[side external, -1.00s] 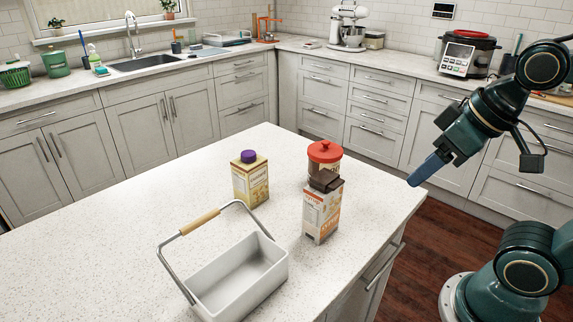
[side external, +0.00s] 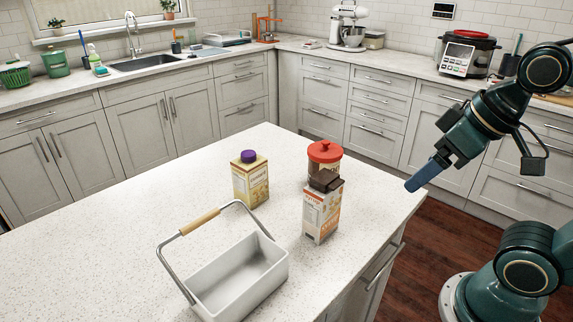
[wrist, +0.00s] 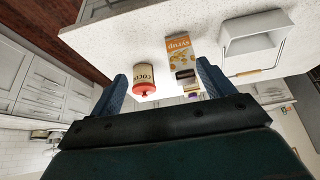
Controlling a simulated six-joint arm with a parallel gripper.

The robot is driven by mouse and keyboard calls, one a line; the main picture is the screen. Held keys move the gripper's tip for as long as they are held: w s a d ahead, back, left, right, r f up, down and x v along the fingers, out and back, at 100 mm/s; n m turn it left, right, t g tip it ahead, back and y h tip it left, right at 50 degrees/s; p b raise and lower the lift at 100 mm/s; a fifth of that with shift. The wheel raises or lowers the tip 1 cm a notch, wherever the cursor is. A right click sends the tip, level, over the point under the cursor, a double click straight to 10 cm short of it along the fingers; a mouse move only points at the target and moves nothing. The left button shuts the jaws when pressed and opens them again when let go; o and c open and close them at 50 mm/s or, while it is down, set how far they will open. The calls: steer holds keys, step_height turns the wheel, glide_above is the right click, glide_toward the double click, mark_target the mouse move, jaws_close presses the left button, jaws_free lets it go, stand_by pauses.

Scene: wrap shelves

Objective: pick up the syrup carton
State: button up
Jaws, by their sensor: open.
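The syrup carton (side external: 321,215) stands upright on the white counter near its right edge, white and orange with a dark brown cap. In the wrist view the syrup carton (wrist: 179,48) shows its "syrup" label, with its cap toward me. My gripper (side external: 414,184) is open and empty, to the right of the carton and apart from it. In the wrist view its two blue fingers (wrist: 162,76) are spread, with the carton beyond them, nearer the right finger.
A cocoa canister (side external: 324,167) with a red lid stands close behind the syrup carton; it also shows in the wrist view (wrist: 146,74). A purple-capped carton (side external: 250,184) stands farther left. A white basket (side external: 240,302) with a raised handle sits in front. The left of the counter is clear.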

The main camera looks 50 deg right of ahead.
steer(key=w+a+r+n+g+y, duration=0.3)
steer(key=w+a+r+n, duration=0.15)
steer(key=w+n, duration=0.5)
steer(key=w+d+n+g+y, duration=0.1)
steer(key=w+d+n+g, duration=0.1)
steer(key=w+d+n, duration=0.3)
steer(key=shift+w+d+n+g+y, duration=0.15)
steer(key=shift+w+n+g+y, duration=0.2)
steer(key=shift+w+n, duration=1.25)
steer(key=shift+s+f+n, duration=0.2)
steer(key=shift+s+n, duration=0.15)
steer(key=shift+x, duration=4.25)
